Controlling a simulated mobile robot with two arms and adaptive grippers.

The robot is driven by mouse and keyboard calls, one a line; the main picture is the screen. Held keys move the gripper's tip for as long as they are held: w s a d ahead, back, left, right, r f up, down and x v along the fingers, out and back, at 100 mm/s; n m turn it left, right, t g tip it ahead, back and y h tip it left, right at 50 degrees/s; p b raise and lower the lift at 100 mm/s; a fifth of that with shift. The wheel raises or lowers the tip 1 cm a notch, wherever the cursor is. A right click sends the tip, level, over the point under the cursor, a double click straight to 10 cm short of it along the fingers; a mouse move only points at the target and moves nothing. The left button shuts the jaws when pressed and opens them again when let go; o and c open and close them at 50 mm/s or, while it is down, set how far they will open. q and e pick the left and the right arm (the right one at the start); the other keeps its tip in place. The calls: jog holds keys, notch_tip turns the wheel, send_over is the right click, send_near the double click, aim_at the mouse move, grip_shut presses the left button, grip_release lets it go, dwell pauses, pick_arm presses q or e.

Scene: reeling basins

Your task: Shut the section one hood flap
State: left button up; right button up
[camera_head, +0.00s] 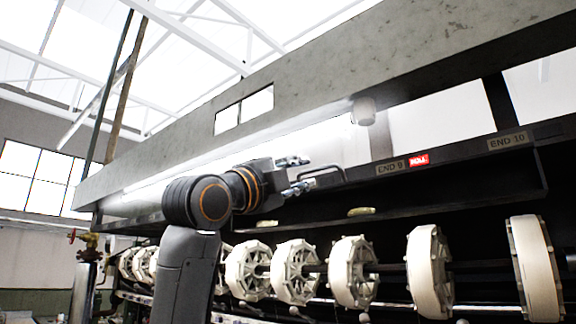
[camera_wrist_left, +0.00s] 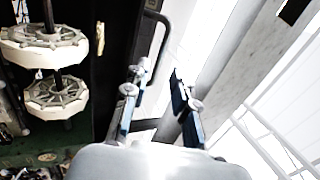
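The hood (camera_head: 330,85) is a long grey beam across the top of the reeling machine. Below it runs a dark flap edge (camera_head: 450,157) with END 9 and END 10 plates, and the reels beneath are exposed. A dark bar handle (camera_head: 322,171) sticks out from this edge; it also shows in the left wrist view (camera_wrist_left: 160,50). My left gripper (camera_head: 304,174) is open and empty, just left of the handle, its fingers pointing toward it. In the left wrist view the fingertips (camera_wrist_left: 156,76) are apart, with the handle ahead of them. My right gripper is not in view.
Several pale reels (camera_head: 352,272) hang in a row on a shaft below the flap. A red tag (camera_head: 418,160) sits beside the END 9 plate. A pipe with a red valve (camera_head: 84,240) stands at the far left.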

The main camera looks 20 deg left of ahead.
aim_at(316, 170)
pick_arm(q)
jog(key=p+x, duration=0.4)
jog(key=x, duration=0.1)
jog(key=shift+w+r, duration=0.25)
jog(key=shift+w, duration=0.05)
jog(key=shift+w+d+p, duration=0.15)
jog(key=shift+w+p, duration=0.15)
jog(key=shift+p, duration=0.15)
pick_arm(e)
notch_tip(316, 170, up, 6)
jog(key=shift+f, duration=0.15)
pick_arm(q)
jog(key=shift+c, duration=0.5)
